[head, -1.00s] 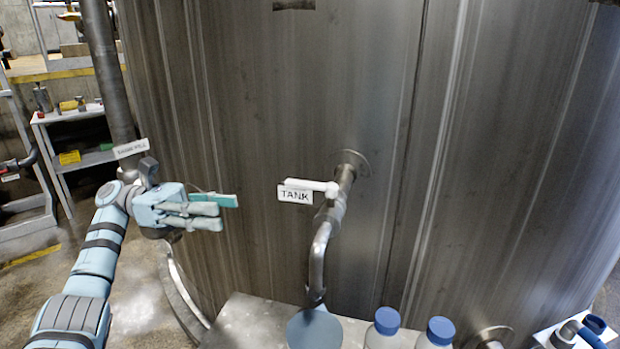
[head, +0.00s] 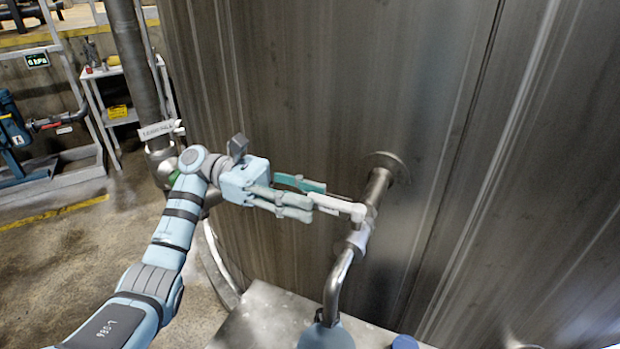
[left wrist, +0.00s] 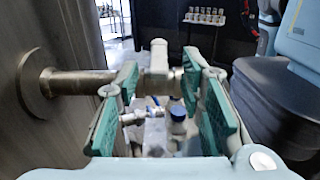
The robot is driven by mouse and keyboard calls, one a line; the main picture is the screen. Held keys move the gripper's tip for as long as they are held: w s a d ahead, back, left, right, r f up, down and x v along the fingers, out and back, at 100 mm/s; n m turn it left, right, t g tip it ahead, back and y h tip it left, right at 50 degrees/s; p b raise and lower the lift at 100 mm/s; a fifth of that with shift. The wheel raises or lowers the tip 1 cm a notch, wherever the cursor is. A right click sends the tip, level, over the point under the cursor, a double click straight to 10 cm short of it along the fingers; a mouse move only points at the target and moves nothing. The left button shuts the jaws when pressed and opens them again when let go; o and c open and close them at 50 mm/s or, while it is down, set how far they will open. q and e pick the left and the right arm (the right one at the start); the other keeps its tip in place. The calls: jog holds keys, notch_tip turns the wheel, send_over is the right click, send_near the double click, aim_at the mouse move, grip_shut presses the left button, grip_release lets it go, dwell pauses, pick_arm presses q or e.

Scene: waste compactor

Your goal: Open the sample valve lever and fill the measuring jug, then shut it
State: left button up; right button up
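The white sample valve lever (head: 338,207) sticks out to the left from the valve on the tank's outlet pipe (head: 340,272). My left gripper (head: 318,201) is open, with its fingertips around or just short of the lever's free end. In the left wrist view, the green-padded fingers (left wrist: 160,112) stand wide apart, and the white lever (left wrist: 158,62) shows nearly end-on beyond the gap. I cannot tell whether the pads touch it. A round blue-grey thing (head: 325,338), seemingly the measuring jug, is under the spout, cut by the lower edge. My right gripper is not in view.
The large steel tank (head: 300,80) fills the background close behind the lever. A metal bench top (head: 262,312) lies below the spout. A blue-capped bottle (head: 404,342) stands to its right. A vertical pipe with a label (head: 160,130) is at left.

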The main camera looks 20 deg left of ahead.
aim_at(322, 196)
pick_arm(q)
jog(key=d+p, duration=0.1)
jog(key=d, duration=0.2)
jog(key=shift+d+r, duration=0.1)
jog(key=shift+r, duration=0.05)
jog(key=shift+s+d+p, duration=0.1)
jog(key=shift+d+p, duration=0.25)
jog(key=shift+d, duration=0.05)
jog(key=shift+f, duration=0.2)
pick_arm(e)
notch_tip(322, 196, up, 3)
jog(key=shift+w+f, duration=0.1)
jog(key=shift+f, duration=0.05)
pick_arm(q)
grip_shut()
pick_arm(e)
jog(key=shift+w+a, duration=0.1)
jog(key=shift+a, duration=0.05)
